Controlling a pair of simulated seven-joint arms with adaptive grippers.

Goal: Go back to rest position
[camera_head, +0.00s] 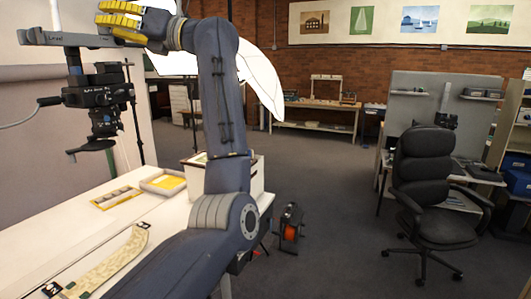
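My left arm rises from the bottom of the head view, bends at the top and points left. Its yellow-fingered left gripper (120,20) is at the upper left, in front of or beside the bar of a camera stand (60,38). I cannot tell whether its fingers are open or shut, and no held object is evident. My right gripper is out of view. A white box (257,178) stands on the white table (75,222), partly hidden behind my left arm.
A black camera (100,95) hangs over the table from the stand. A shallow tray with yellow contents (163,183), a flat yellowish holder (117,198) and a long patterned strip (105,265) lie on the table. An office chair (430,190) stands right; the middle floor is mostly clear.

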